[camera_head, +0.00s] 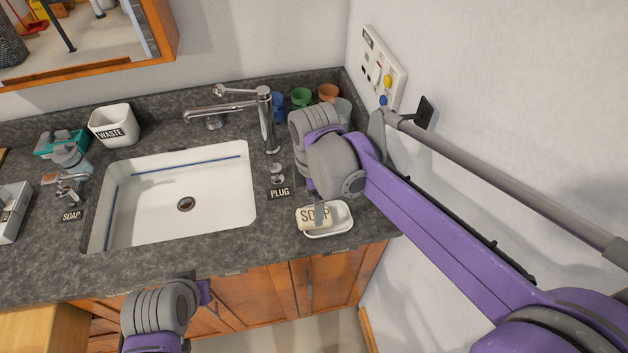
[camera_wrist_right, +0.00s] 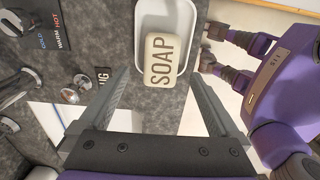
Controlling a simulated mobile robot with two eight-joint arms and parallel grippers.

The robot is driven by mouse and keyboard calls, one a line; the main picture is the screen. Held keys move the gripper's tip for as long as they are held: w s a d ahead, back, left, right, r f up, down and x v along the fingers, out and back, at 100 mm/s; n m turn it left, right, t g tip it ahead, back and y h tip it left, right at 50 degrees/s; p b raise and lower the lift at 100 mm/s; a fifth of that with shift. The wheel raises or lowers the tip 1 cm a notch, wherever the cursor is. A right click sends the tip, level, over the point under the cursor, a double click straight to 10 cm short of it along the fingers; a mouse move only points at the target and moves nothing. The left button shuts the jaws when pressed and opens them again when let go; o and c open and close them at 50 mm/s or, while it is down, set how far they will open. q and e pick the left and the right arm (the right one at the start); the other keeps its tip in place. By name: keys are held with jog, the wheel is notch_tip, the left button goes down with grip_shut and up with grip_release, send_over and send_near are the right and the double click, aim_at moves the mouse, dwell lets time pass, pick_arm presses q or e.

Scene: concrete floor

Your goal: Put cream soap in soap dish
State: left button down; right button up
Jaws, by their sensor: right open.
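The cream soap bar (camera_head: 312,219), marked SOAP, lies over the left side of the white soap dish (camera_head: 346,219). In the right wrist view, the soap (camera_wrist_right: 158,62) overlaps the rim of the dish (camera_wrist_right: 186,30), with part of it outside the dish. My right gripper (camera_wrist_right: 165,78) is open and empty, its two fingers spread to either side of the soap's near end. In the head view my right wrist mostly hides it; one grey finger shows by the soap. My left wrist shows at the bottom of the head view, but its fingers are out of sight.
The white sink (camera_head: 205,165) is left of the dish, with a chrome tap (camera_head: 265,118) behind. The PLUG label (camera_head: 280,193) and several coloured cups (camera_head: 302,97) stand nearby. A waste bin (camera_head: 113,124) is at back left. The wall and counter edge bound the right.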

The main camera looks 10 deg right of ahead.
notch_tip(320, 180, up, 8)
jog(key=s+d+f+m+t, duration=0.5)
jog(key=s+d+f+m, duration=0.4)
jog(key=m, duration=0.9)
jog(key=s+f, duration=0.3)
jog(key=s, duration=0.1)
jog(key=shift+d+f+t, duration=0.15)
jog(key=shift+d+t, duration=0.15)
jog(key=shift+t, duration=0.1)
